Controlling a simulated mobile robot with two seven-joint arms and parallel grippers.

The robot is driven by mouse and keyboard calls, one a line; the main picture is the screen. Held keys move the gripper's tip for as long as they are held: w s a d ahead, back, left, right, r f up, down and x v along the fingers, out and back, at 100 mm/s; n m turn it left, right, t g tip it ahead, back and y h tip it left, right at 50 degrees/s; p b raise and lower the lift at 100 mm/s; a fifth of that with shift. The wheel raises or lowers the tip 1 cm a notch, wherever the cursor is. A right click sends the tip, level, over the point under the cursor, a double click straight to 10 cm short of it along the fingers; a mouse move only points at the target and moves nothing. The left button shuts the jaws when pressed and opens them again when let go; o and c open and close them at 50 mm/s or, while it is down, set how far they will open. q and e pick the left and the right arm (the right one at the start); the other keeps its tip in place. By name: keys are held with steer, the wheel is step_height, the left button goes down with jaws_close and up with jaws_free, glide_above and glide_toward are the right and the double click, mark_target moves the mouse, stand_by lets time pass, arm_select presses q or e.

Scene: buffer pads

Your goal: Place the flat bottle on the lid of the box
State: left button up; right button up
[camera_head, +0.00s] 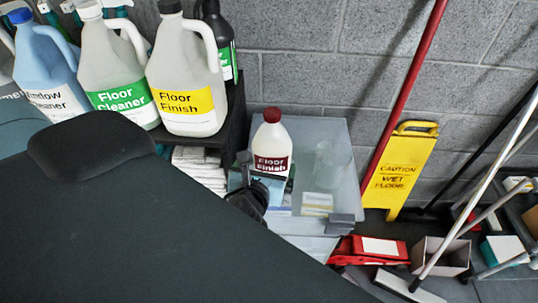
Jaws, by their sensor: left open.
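The flat bottle (271,146) is white with a dark red cap and a dark red "Floor Finish" label. It stands about upright over the left part of the box's translucent grey lid (335,130). Its base is partly hidden, so full contact with the lid cannot be made out. The box (305,240) below is pale and see-through, with items dimly visible inside. My left gripper (252,182) is dark and open, close against the lower left side of the bottle. My right gripper is not in view.
Large jugs, among them a yellow-labelled one (185,75), stand on a dark shelf at upper left. A yellow wet-floor sign (398,170), a red pole (405,90) and a red item (370,250) are right of the box. A grey block wall closes the back.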

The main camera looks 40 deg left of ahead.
arm_select(q)
steer(key=v, duration=0.5)
steer(key=shift+s+d, duration=0.1)
steer(key=s+d+f+n+g+h, duration=0.1)
steer(key=s+d+f+n+h, duration=0.15)
steer(key=f+n, duration=0.45)
steer(key=s+d+f+n+g+h, duration=0.1)
steer(key=s+f+n+g+h, duration=0.15)
steer(key=f+n, duration=0.45)
steer(key=s+f+n+h, duration=0.2)
steer(key=s+f+n, duration=1)
steer(key=n, duration=0.3)
steer(key=shift+n, duration=0.4)
steer(key=shift+s+d+g, duration=0.15)
steer(key=shift+g, duration=0.1)
